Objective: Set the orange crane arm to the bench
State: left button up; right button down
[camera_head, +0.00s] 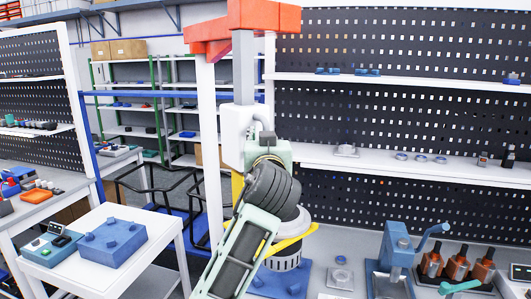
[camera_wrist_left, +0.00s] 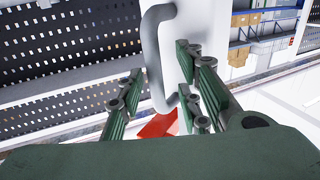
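The orange crane arm (camera_head: 262,15) is at the top of the head view, on a grey post over a white housing (camera_head: 232,130) with a curved grey handle. In the left wrist view the handle (camera_wrist_left: 155,50) passes between the spread fingers of my left gripper (camera_wrist_left: 163,95). The fingers stand apart with visible gaps to the handle; whether any touches is unclear. An orange-red part (camera_wrist_left: 160,126) shows beyond them. In the head view my left arm rises to the handle and its wrist hides the fingertips. My right gripper is not in view. The bench (camera_head: 325,258) is at lower right.
A blue fixture (camera_head: 393,255) and brown bottles in a rack (camera_head: 457,266) stand on the bench at right. A white side table (camera_head: 85,276) with a blue block (camera_head: 112,243) is at left. Shelves and perforated panels (camera_head: 400,115) close off the back.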

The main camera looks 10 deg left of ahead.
pick_arm(q)
jog(key=s+d, duration=0.1)
jog(key=s, duration=0.9)
jog(key=shift+d, duration=0.35)
